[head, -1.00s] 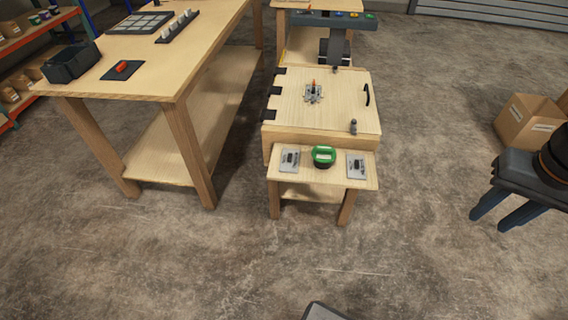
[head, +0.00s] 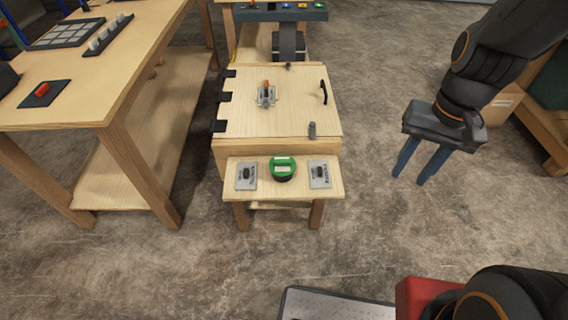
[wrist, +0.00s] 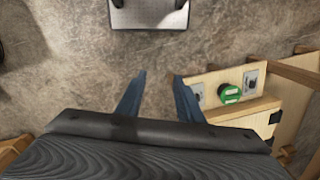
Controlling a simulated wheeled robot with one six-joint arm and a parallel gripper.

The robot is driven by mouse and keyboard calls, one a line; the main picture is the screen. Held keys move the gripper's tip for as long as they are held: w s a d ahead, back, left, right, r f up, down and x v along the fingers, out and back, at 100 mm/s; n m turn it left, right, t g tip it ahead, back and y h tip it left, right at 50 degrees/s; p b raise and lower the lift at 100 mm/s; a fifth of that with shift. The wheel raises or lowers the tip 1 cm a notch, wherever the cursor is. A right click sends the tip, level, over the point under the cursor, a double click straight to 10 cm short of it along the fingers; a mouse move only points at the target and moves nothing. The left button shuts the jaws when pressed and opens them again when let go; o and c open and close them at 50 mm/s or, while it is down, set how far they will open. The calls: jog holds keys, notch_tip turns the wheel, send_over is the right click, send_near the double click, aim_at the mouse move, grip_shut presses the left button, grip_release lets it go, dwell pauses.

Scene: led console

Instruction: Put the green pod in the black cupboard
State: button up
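The green pod (head: 283,167) is round with a dark base and a pale bar across its top. It sits on a small low wooden stand (head: 275,205), between two grey plates. It also shows in the wrist view (wrist: 229,94). My gripper (head: 418,168) is open and empty over bare floor, right of the stand; its blue fingers are spread in the wrist view (wrist: 157,92). Behind the stand is a wooden box (head: 245,110) with black hinges, a dark handle and a metal clamp on its top panel. I cannot pick out a black cupboard.
A long workbench (head: 95,75) stands on the left with an orange-red piece on a dark mat (head: 41,94). A console with coloured buttons (head: 275,12) is behind the box. A cardboard carton (head: 503,103) is at right.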

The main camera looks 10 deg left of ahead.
jog(key=a+f+m+g+y+b, duration=0.25)
jog(key=a+f+b, duration=0.2)
jog(key=f, duration=0.35)
jog(key=m+g+y+b, duration=0.2)
jog(key=m+y+b, duration=0.9)
jog(key=y+b, duration=0.3)
send_near(273, 161)
jog(key=p+x, duration=0.1)
jog(key=x, duration=1)
jog(key=shift+w+f, duration=0.1)
jog(key=shift+d, duration=0.1)
grip_shut()
